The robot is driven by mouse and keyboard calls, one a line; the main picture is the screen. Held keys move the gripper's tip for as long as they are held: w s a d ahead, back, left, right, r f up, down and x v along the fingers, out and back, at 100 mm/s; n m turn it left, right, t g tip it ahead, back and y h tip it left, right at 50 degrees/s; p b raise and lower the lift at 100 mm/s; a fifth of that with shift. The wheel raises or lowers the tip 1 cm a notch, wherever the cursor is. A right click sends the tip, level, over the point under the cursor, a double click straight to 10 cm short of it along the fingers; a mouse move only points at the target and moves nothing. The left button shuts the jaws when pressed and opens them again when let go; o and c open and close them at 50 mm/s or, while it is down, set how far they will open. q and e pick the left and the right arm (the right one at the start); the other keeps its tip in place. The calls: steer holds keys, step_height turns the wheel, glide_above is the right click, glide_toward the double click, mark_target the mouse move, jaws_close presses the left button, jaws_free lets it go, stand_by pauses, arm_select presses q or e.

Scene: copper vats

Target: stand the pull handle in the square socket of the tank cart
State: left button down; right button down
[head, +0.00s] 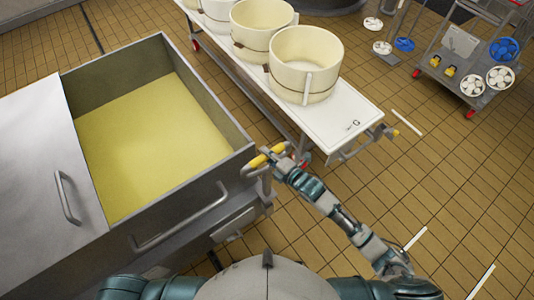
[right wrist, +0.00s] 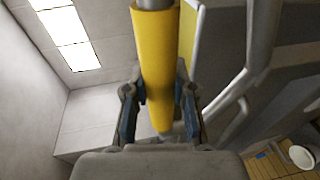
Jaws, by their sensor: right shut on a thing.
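The pull handle (head: 257,162) has yellow grip sections and grey metal parts. It is at the right corner of the steel tank cart (head: 190,212), close to the tank's rim. My right gripper (head: 281,157) is shut on the handle. In the right wrist view the yellow grip (right wrist: 158,70) lies between the two fingers (right wrist: 158,108), with grey metal at its upper end. The square socket is not discernible, and I cannot tell whether the handle's lower end touches the cart. My left gripper is out of view.
The tank holds yellow liquid (head: 150,140), with a steel lid (head: 45,150) at left. A white table (head: 345,115) with several cream tubs (head: 306,62) stands behind. A trolley (head: 460,70) is at back right. Tiled floor (head: 460,190) at right is mostly clear.

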mark_target(270, 174)
steer(key=shift+f+b, duration=0.35)
steer(key=shift+f, duration=0.05)
steer(key=shift+f+b, duration=0.4)
steer(key=shift+f, duration=0.65)
steer(key=shift+f+b, duration=0.3)
steer(key=shift+b, duration=0.1)
steer(key=shift+f, duration=0.2)
steer(key=shift+f+b, duration=2.7)
steer(key=shift+f, duration=1.45)
